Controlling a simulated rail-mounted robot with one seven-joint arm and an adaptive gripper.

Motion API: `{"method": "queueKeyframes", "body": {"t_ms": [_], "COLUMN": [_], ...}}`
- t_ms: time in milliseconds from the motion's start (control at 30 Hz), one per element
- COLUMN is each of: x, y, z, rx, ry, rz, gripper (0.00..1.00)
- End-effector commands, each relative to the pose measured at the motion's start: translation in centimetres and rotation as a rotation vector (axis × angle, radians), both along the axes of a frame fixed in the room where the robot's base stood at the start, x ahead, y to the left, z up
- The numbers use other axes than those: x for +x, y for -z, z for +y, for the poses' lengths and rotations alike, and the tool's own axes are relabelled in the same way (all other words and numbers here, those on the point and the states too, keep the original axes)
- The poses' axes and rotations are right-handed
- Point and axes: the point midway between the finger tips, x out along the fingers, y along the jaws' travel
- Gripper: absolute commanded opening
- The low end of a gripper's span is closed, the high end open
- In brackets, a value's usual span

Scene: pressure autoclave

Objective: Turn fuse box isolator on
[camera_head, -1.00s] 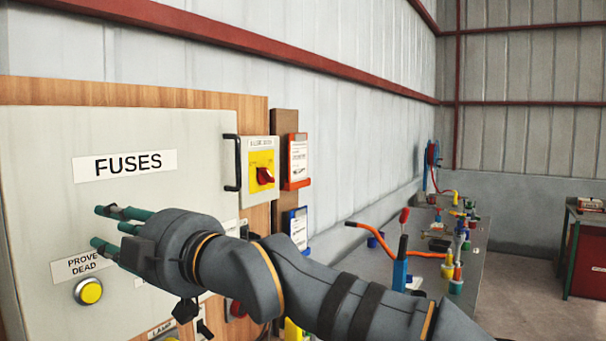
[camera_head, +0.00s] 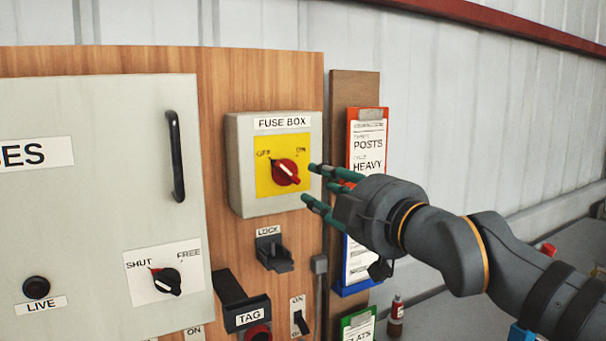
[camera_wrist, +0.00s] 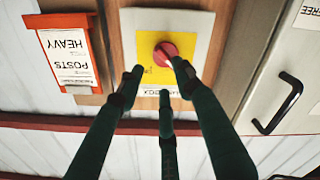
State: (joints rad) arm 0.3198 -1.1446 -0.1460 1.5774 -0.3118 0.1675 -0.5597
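The fuse box isolator (camera_head: 241,190) is a pale box labelled FUSE BOX on the wooden board. It has a yellow plate with OFF at left and ON at right, and a round red knob (camera_head: 285,172). The knob's white mark lies diagonally, between upper left and lower right, on the OFF side's line. My gripper (camera_head: 316,183) has green fingers, spread open and empty, just right of the knob in the head view. In the wrist view the red knob (camera_wrist: 163,52) shows beyond the gripper (camera_wrist: 160,78), and one fingertip overlaps its edge. I cannot tell whether they touch.
A panel door with a black handle (camera_head: 176,157) is at left. Below are a SHUT/FREE switch (camera_head: 166,281), a lock bracket (camera_head: 273,252) and a TAG holder (camera_head: 247,318). An orange clipboard (camera_head: 367,140) hangs close behind the gripper.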

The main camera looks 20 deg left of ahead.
Motion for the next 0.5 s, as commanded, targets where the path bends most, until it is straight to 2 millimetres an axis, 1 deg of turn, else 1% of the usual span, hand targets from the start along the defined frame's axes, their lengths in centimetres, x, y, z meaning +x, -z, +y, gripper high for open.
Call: {"method": "queueKeyframes", "body": {"t_ms": [33,100,300,500], "x": [0.7,1.7,4.1,5.5], "y": [-0.2,-0.2,-0.2,-0.2], "z": [0.9,1.9,4.3,5.5], "rx": [-0.002,-0.003,-0.001,0.001], "ry": [-0.002,-0.001,-0.001,-0.001], "rz": [0.002,0.003,0.002,-0.001], "gripper": [0.35,0.35,0.35,0.35]}}
